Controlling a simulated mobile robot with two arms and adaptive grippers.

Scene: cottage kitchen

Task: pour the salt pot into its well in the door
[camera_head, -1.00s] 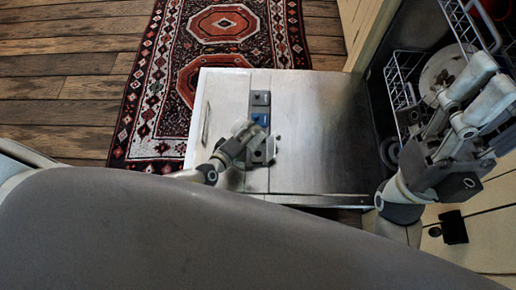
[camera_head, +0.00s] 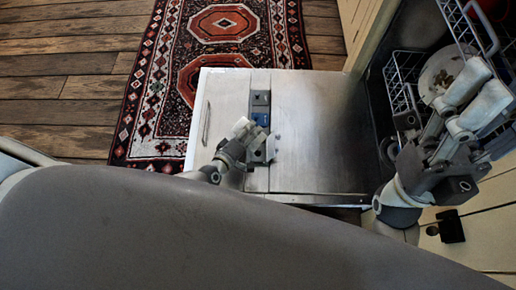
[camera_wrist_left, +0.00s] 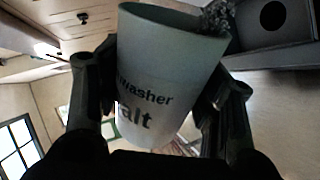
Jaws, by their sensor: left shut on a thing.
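The salt pot (camera_wrist_left: 165,75) is a pale tapered cup with "washer Salt" lettering. My left gripper (camera_head: 246,137) is shut on it, with a finger on each side in the left wrist view. In the head view the pot (camera_head: 241,127) is small and pale, over the door's strip of compartments. Speckled grains (camera_wrist_left: 218,20) show at the pot's rim in the wrist view. A dark block with a round hole (camera_wrist_left: 272,15), which looks like the well, lies beyond the rim. The open door (camera_head: 315,140) lies flat. My right gripper (camera_head: 408,140) is by the racks; its fingers are unclear.
A blue compartment (camera_head: 262,118) and a grey one (camera_head: 261,98) sit in the door strip. Wire racks (camera_head: 400,75) with a soiled plate (camera_head: 440,70) are at right. A patterned rug (camera_head: 220,25) lies on the floor beyond the door.

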